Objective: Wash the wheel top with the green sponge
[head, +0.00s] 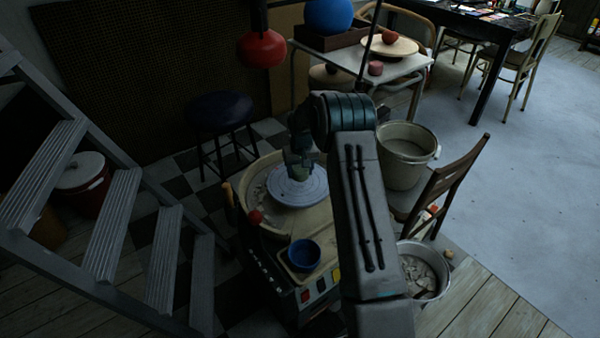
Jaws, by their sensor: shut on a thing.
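The wheel top (305,193) is a pale round disc inside the cream splash pan of the pottery wheel, in the middle of the head view. My gripper (299,172) points down over the back part of the disc. It is shut on the green sponge (299,175), which shows as a small dull green patch between the fingers. The sponge is at or just above the disc; I cannot tell if it touches. My arm covers the right side of the pan.
A large bucket (404,160), a wooden chair (447,185) and a scrap bucket (424,270) stand to the right. A dark stool (221,112) stands behind left, and grey steps (110,225) at left.

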